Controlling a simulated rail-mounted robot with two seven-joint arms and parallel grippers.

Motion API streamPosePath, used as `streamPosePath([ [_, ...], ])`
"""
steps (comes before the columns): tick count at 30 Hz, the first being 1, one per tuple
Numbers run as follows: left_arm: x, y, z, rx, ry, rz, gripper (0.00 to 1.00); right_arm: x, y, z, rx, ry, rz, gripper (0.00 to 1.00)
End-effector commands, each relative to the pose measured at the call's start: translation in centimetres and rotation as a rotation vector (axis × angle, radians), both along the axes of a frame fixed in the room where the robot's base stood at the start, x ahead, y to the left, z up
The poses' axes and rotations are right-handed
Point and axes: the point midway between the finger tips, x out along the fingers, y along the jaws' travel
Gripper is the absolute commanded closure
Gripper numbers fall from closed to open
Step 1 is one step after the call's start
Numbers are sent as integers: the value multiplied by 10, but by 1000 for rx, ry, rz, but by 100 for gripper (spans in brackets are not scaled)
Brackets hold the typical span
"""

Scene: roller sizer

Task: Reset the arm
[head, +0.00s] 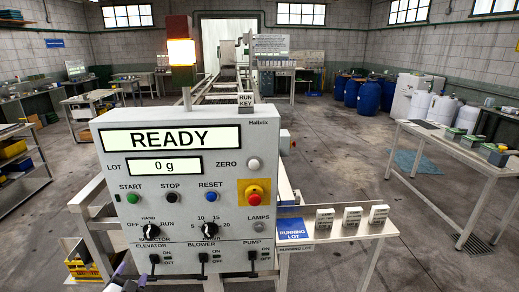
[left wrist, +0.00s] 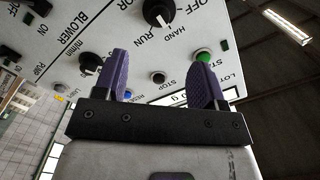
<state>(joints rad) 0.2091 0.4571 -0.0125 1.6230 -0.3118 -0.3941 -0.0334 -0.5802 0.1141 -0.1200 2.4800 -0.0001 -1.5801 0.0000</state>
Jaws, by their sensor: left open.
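My left gripper (head: 130,272) shows only in part at the bottom left edge of the head view, below the control panel (head: 222,165). In the left wrist view my left gripper (left wrist: 162,65) has its two purple fingers apart with nothing between them. The panel face lies beyond the fingers, with the black selector knob (left wrist: 158,12), green start button (left wrist: 203,56) and black stop button (left wrist: 158,78) in sight. Contact between the fingers and the panel does not show. My right gripper is in neither view.
The panel display (head: 169,139) reads READY, and the lot display (head: 152,167) reads 0 g. A side shelf (head: 340,228) at the right holds a blue card and several small blocks. A table (head: 455,150) stands further right. Floor between them is clear.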

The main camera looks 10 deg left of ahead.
Motion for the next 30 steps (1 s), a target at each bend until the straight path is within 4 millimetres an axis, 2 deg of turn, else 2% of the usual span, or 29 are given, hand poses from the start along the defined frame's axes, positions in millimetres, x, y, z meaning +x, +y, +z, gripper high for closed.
streamPosePath([
  [4, -9, 17, -22, -62, 139, 127, 36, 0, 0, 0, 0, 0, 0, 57],
  [7, -22, 17, -20, -134, 234, 218, 36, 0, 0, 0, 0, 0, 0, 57],
  [10, -40, 1, -5, -210, 311, 269, 36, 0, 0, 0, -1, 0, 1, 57],
  [13, -64, -35, 8, -298, 389, 277, 36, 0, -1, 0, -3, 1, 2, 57],
  [17, -125, -96, -8, -404, 551, 237, 36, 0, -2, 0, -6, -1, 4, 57],
  [22, -218, -167, -40, -516, 730, 137, 36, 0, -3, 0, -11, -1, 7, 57],
  [25, -264, -193, -57, -573, 796, 98, 36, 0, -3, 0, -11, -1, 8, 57],
  [30, -322, -214, -93, -631, 930, 113, 36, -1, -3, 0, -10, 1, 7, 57],
])
